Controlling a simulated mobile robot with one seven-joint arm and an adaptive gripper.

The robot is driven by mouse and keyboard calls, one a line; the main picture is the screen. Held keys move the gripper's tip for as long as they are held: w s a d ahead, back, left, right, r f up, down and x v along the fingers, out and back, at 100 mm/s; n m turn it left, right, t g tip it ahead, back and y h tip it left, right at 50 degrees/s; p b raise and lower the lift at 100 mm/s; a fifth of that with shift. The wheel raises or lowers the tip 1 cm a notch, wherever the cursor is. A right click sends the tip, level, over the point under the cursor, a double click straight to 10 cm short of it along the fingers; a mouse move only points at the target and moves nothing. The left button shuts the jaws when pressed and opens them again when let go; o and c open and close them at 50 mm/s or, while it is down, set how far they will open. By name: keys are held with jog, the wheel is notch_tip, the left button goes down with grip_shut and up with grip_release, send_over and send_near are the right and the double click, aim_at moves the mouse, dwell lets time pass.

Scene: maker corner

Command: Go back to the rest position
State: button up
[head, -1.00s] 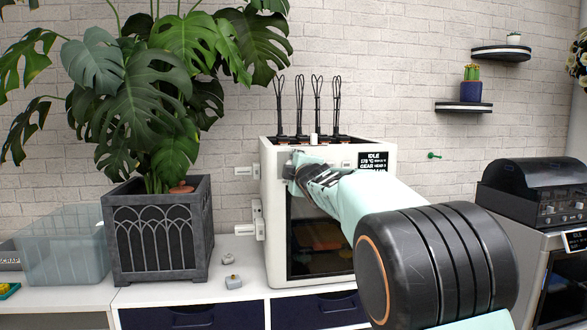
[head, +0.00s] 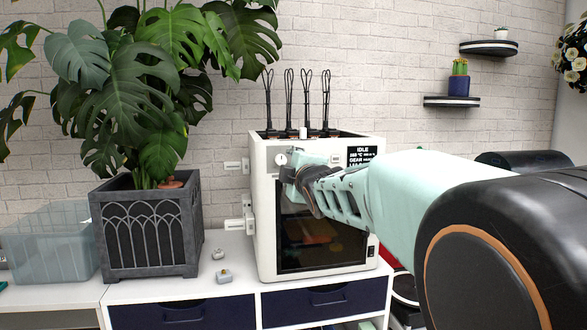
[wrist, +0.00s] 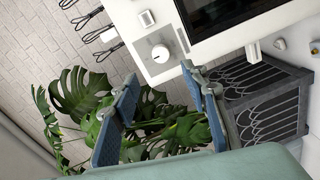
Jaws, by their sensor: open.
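My gripper (wrist: 165,112) is open and empty. In the wrist view its two fingers stand apart, with plant leaves and part of the planter showing behind them. In the head view my gripper (head: 291,174) is in front of the upper left of the white printer (head: 262,215), near its round knob (head: 281,159). Whether a finger touches the printer cannot be told. The printer's dark door looks shut, and its screen (head: 364,155) reads IDLE.
A large leafy plant (head: 100,60) stands in a dark grey planter (head: 150,235) left of the printer. A clear bin (head: 50,245) is at far left. Small grey parts (head: 223,275) lie on the white cabinet top (head: 235,255). Two wall shelves (head: 452,102) hang at upper right.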

jog(key=shift+s+d, duration=0.2)
jog(key=shift+s, duration=0.5)
jog(key=shift+d, duration=0.1)
